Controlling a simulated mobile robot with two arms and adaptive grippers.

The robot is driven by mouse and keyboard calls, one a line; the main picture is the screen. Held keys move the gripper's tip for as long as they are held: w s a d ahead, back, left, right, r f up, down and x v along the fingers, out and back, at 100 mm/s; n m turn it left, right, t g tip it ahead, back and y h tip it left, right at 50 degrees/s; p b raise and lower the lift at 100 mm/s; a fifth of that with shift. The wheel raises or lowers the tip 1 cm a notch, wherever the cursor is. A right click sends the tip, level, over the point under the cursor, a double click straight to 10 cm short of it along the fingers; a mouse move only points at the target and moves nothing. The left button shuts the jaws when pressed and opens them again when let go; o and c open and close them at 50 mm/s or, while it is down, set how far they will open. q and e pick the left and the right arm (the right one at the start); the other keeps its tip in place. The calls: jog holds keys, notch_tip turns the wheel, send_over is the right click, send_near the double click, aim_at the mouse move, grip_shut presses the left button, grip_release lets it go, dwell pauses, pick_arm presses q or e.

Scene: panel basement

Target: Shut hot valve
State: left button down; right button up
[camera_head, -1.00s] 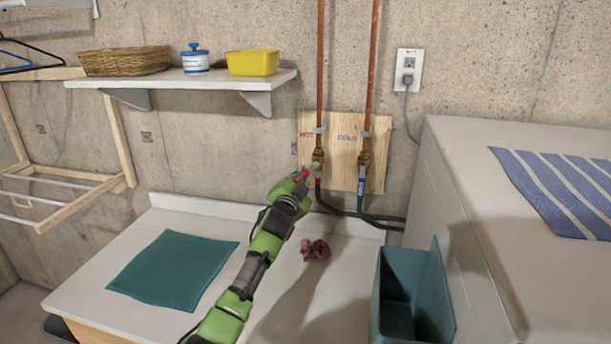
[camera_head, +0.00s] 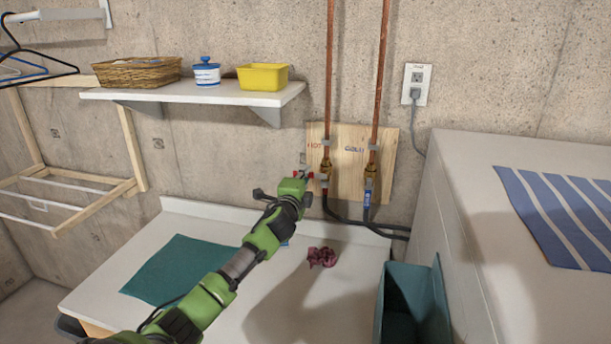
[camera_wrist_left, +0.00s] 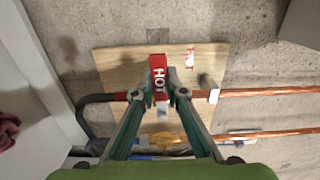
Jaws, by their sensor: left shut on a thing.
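The hot valve (camera_head: 326,167) is a brass valve on the left copper pipe, in front of a wooden board marked HOT and COLD. My left gripper (camera_head: 303,176) is at the valve's left side. In the left wrist view its two fingers (camera_wrist_left: 160,95) are closed around the red lever. In the head view the gripper hides most of the lever. My right gripper is not in view.
The cold valve (camera_head: 370,172), with a blue lever (camera_head: 367,192) hanging down along its pipe, is close on the right. A shelf (camera_head: 200,95) with a basket (camera_head: 137,71) is above left. A teal bin (camera_head: 437,300) and a white appliance (camera_head: 445,215) stand right.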

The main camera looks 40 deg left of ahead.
pick_arm(q)
jog(key=shift+r, duration=0.1)
dwell(0.5)
jog(key=c, duration=2)
grip_release()
jog(key=shift+s, duration=0.1)
jog(key=v, duration=1.2)
